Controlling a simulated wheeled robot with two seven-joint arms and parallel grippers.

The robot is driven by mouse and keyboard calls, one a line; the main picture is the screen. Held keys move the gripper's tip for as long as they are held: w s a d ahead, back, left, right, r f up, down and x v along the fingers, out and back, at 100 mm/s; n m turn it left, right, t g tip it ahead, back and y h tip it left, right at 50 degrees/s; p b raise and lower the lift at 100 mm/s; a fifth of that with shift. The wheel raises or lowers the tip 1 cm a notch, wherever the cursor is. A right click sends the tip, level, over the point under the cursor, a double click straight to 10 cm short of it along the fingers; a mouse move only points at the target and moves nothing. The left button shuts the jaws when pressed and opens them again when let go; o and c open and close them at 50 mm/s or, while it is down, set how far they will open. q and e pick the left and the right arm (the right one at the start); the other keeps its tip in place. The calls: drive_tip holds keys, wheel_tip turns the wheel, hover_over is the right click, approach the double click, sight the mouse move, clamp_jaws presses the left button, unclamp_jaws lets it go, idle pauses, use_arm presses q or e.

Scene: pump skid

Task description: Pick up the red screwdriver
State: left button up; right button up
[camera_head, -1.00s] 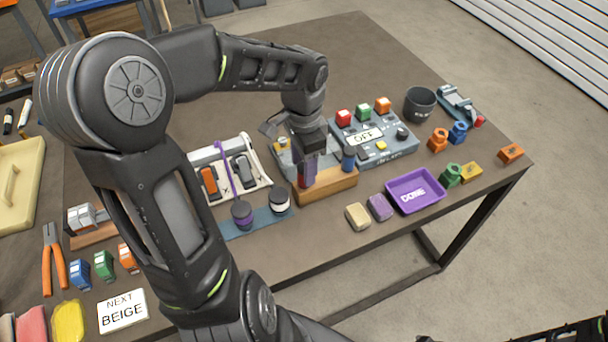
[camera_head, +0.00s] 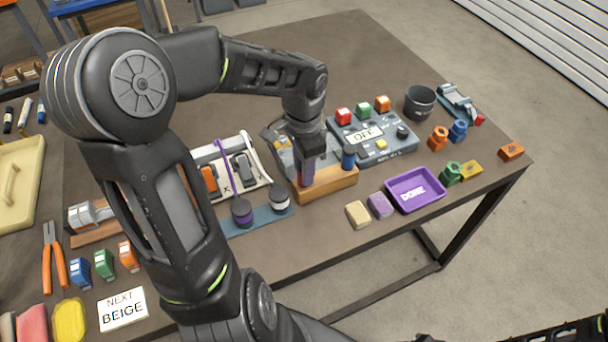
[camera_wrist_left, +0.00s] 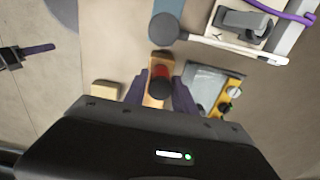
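My left gripper (camera_head: 307,180) points down over the wooden block (camera_head: 335,184) in the head view, its purplish fingers hiding most of the red screwdriver. In the left wrist view the red screwdriver (camera_wrist_left: 160,72) stands upright in the block, its handle red with a dark end cap. The fingers of my left gripper (camera_wrist_left: 160,82) lie one on each side of the handle and look open, with little room. A blue-handled tool (camera_head: 348,157) stands in the same block, to the right. My right gripper (camera_wrist_left: 38,50) shows small at the left of the wrist view.
A grey control box (camera_head: 385,148) marked OFF stands behind the block. A purple DONE tray (camera_head: 415,190) is to the right. Beige (camera_head: 358,214) and purple blocks lie in front.

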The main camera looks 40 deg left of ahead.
use_arm(q)
clamp_jaws()
idle(0.4)
wheel_tip(320, 180, up, 10)
idle(0.5)
idle(0.5)
